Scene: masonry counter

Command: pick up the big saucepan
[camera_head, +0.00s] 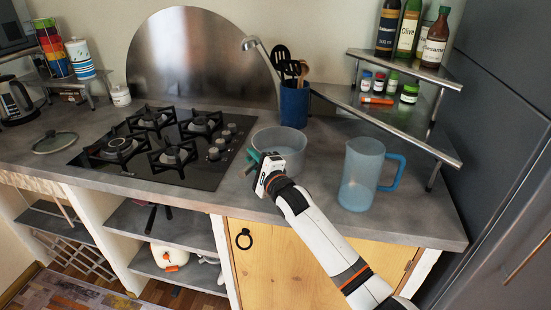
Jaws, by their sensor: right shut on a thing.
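The big saucepan (283,138) is a grey, round, open pan at the counter's middle, just right of the gas hob. My right gripper (262,166) is at its near left side, shut on the saucepan where a bit of teal shows, probably its handle. The gripper and wrist hide that part and some of the pan's near wall. The pan looks upright and at counter level; I cannot tell whether its base touches the counter. My left gripper is not in view.
A clear jug (360,176) with a blue handle stands right of my forearm. A blue utensil pot (294,104) is behind the pan. The gas hob (165,145) lies left, with a glass lid (54,142) beyond. A metal shelf (405,95) holds bottles and jars at right.

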